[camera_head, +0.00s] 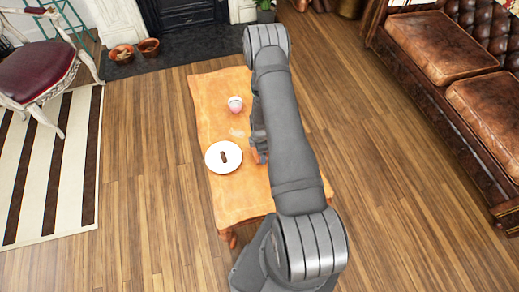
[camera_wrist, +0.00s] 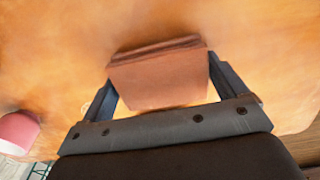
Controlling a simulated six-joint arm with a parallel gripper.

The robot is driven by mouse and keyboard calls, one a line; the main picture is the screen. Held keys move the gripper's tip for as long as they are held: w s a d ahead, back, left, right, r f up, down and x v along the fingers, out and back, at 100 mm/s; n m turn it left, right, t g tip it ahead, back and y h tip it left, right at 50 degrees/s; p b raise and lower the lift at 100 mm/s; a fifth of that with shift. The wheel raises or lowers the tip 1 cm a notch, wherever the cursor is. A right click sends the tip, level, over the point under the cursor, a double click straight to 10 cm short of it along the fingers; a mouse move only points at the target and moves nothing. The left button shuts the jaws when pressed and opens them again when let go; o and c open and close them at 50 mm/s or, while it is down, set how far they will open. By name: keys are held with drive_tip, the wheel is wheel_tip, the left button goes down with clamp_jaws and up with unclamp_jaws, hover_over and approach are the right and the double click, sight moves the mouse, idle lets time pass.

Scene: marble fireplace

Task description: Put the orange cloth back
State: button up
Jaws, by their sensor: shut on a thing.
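My gripper (camera_wrist: 165,80) is shut on an orange-brown, block-like thing (camera_wrist: 158,82), with one finger on each side of it. The thing has a darker band along its far edge; I cannot tell whether it is the folded orange cloth. A little of it shows beside my arm in the head view (camera_head: 261,155). My gripper is low over the low table with a mottled orange top (camera_head: 215,85), right of the plate. I cannot tell whether that top is cloth or bare surface, or whether the held thing touches it.
A white plate (camera_head: 213,166) with a small brown thing (camera_head: 224,157) lies on the table. A pink and white cup-like thing (camera_head: 235,103) stands farther back. A leather sofa (camera_head: 440,55) is at the right, a red-seated chair (camera_head: 40,70) at the left. My arm hides the table's right side.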

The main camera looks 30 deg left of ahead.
drive_tip(key=shift+f, duration=0.15)
drive_tip(key=o, duration=0.8)
drive_tip(key=shift+o, duration=0.2)
wheel_tip(320, 180, up, 12)
drive_tip(key=shift+r, duration=0.2)
wheel_tip(320, 180, down, 12)
drive_tip(key=shift+r, duration=0.75)
